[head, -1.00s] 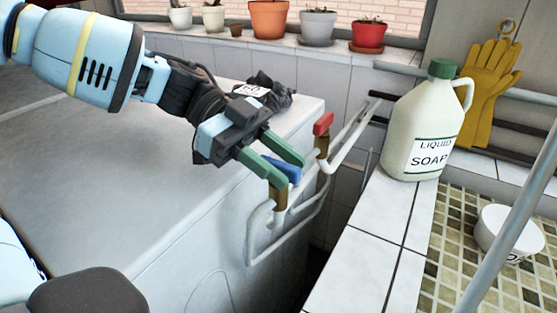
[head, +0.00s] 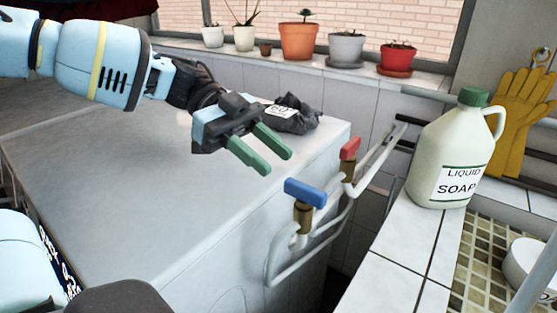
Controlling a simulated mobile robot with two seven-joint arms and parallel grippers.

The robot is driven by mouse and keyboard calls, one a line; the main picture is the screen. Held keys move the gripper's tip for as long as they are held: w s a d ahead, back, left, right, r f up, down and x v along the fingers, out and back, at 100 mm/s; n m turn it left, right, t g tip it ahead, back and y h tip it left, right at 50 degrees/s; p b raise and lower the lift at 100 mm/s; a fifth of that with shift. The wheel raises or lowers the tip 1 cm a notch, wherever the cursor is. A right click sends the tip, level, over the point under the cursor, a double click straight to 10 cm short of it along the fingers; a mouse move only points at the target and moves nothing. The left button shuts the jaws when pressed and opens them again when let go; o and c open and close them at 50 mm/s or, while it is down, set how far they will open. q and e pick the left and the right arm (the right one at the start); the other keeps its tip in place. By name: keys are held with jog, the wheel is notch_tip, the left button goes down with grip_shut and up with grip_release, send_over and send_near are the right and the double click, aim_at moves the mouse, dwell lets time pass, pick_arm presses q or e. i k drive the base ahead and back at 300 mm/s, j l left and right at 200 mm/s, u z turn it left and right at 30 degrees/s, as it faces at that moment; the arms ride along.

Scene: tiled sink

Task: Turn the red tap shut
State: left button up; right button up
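The red tap (head: 349,149) sits on a brass valve on the white pipes, beside the far right corner of the white appliance. The blue tap (head: 305,192) is on a nearer pipe, to the left and lower in the picture. My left gripper (head: 278,163) has green fingers set apart with nothing between them. It is over the appliance's right edge, up and left of the blue tap and left of the red tap, touching neither. My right gripper is not in view.
A black bag (head: 291,114) lies on the white appliance (head: 130,190) behind my gripper. A liquid soap bottle (head: 450,150) stands on the tiled ledge to the right. Potted plants line the sill. The appliance top is mostly clear.

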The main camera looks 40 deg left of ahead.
aim_at(347, 152)
jog(key=k, duration=1.5)
